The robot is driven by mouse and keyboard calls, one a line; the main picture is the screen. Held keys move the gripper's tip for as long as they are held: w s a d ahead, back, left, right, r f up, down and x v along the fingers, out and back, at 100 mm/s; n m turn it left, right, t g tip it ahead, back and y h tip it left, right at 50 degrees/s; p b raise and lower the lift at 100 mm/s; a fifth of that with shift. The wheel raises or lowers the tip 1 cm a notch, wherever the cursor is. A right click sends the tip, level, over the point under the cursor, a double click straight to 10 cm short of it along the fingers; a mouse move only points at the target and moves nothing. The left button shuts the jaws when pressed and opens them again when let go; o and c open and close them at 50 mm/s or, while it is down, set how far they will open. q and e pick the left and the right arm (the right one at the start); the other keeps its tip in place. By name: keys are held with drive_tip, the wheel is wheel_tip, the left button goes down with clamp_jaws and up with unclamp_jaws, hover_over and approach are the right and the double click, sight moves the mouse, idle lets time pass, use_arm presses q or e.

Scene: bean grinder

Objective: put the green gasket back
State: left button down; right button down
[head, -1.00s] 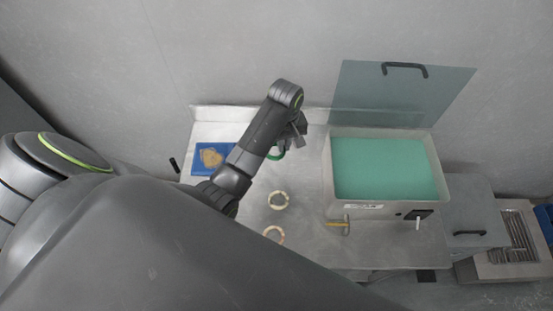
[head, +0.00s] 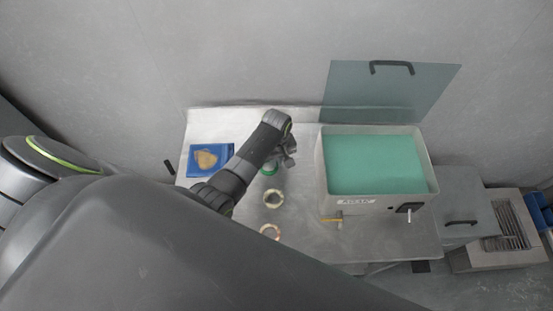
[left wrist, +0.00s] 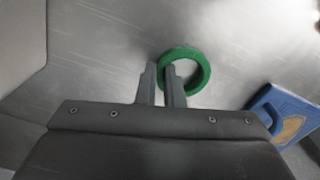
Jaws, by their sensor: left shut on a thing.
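The green gasket (head: 268,172) is a ring near the left-centre of the metal table. It also shows in the left wrist view (left wrist: 206,70), lying flat to the camera over the grey surface. My left gripper (head: 284,158) is at the gasket, with its fingers pointing at it in the left wrist view (left wrist: 161,78). One finger is inside the ring and the other outside, shut on the ring's wall. The arm and gripper partly hide the gasket in the head view. I cannot tell whether it touches the table. My right gripper is not in view.
Two pale rings (head: 274,207) (head: 270,238) lie nearer on the table.

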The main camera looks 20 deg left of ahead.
use_arm(q)
drive_tip(key=c, duration=1.6)
unclamp_jaws()
drive_tip(key=shift+f, duration=0.1)
drive_tip(key=shift+o, duration=0.2)
drive_tip(key=shift+r, duration=0.2)
drive_tip(key=shift+r, duration=0.65)
wheel_tip(320, 180, up, 11)
drive_tip(key=b, duration=0.2)
drive_tip(key=shift+f, duration=0.2)
drive_tip(key=shift+f, duration=0.1)
